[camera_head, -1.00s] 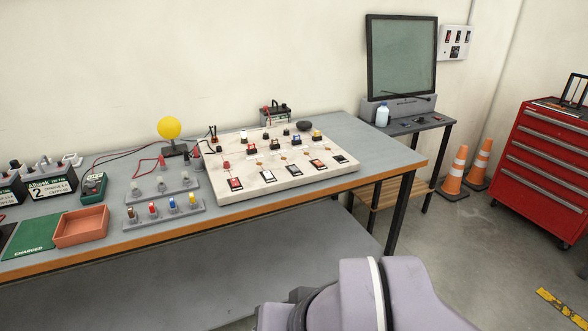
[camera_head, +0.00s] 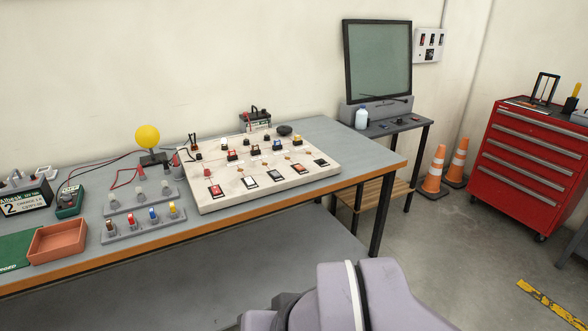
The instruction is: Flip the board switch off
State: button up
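A pale switch board (camera_head: 262,192) lies on the grey workbench (camera_head: 345,141). Along its front edge is a row of several rocker switches, among them a red one (camera_head: 215,190), a white one (camera_head: 249,182), a dark green one (camera_head: 275,175) and another red one (camera_head: 298,168). Buttons or lamps and thin wiring sit behind them. Which switch is the board switch, and its position, I cannot tell. My arm shows as a lilac link at the bottom, in front of the bench. My gripper is not in view.
A yellow ball lamp (camera_head: 148,137), an orange tray (camera_head: 58,241) and a rack of coloured plugs (camera_head: 144,222) stand left of the board. A side table (camera_head: 405,127), traffic cones (camera_head: 434,172) and a red tool cabinet (camera_head: 533,165) are to the right. Floor between is clear.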

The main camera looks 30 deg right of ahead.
aim_at(216, 190)
jog(key=i+l, duration=0.1)
jog(key=i, duration=0.55)
jog(key=i+l, duration=0.1)
jog(key=i, duration=0.55)
